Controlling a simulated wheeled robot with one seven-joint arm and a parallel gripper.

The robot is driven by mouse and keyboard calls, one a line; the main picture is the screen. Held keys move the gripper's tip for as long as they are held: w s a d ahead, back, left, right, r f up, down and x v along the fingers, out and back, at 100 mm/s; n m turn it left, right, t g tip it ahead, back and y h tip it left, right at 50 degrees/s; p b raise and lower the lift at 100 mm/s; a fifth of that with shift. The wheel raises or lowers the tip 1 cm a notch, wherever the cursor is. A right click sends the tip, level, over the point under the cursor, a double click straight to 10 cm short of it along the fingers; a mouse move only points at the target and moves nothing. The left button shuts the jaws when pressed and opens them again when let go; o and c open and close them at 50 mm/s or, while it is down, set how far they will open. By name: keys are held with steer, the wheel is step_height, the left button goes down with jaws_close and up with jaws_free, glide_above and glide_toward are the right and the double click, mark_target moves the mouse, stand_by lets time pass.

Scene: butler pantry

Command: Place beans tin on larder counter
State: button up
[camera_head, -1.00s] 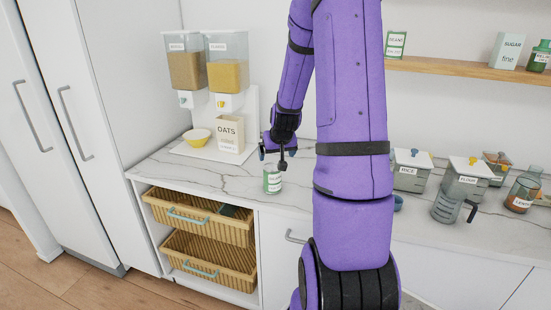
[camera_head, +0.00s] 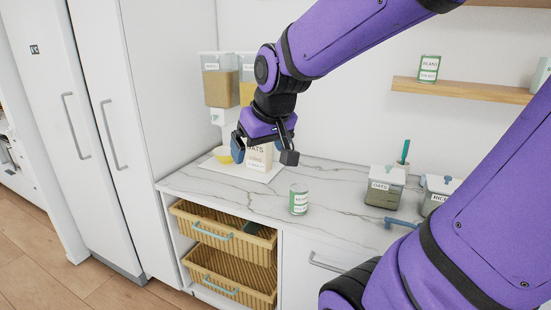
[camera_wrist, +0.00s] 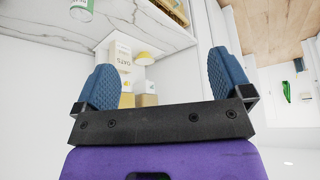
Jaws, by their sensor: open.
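A beans tin (camera_head: 299,199), white and green with a label, stands upright on the marble larder counter (camera_head: 340,195) near its front edge. It also shows at the top left of the wrist view (camera_wrist: 82,9). My gripper (camera_head: 263,154) is open and empty, raised above the counter, up and to the left of the tin and apart from it. In the wrist view its two blue finger pads (camera_wrist: 162,78) stand wide apart with nothing held between them. A second beans container (camera_head: 428,68) stands on the wall shelf.
An oats box (camera_head: 260,160), a yellow bowl (camera_head: 222,156) and grain dispensers (camera_head: 218,85) stand behind my gripper. Labelled jars, including an oats jar (camera_head: 383,187), stand to the right. Wicker baskets (camera_head: 225,235) are below. The counter around the tin is clear.

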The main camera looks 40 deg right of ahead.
steer(key=s+a+r+n, duration=0.1)
steer(key=s+a, duration=0.2)
steer(key=s, duration=0.2)
steer(key=s+a+r+y, duration=0.1)
steer(key=s+a, duration=0.1)
steer(key=s, duration=0.3)
steer(key=shift+s+a+r+n, duration=0.35)
steer(key=shift+s+a+n, duration=0.05)
stand_by(0.4)
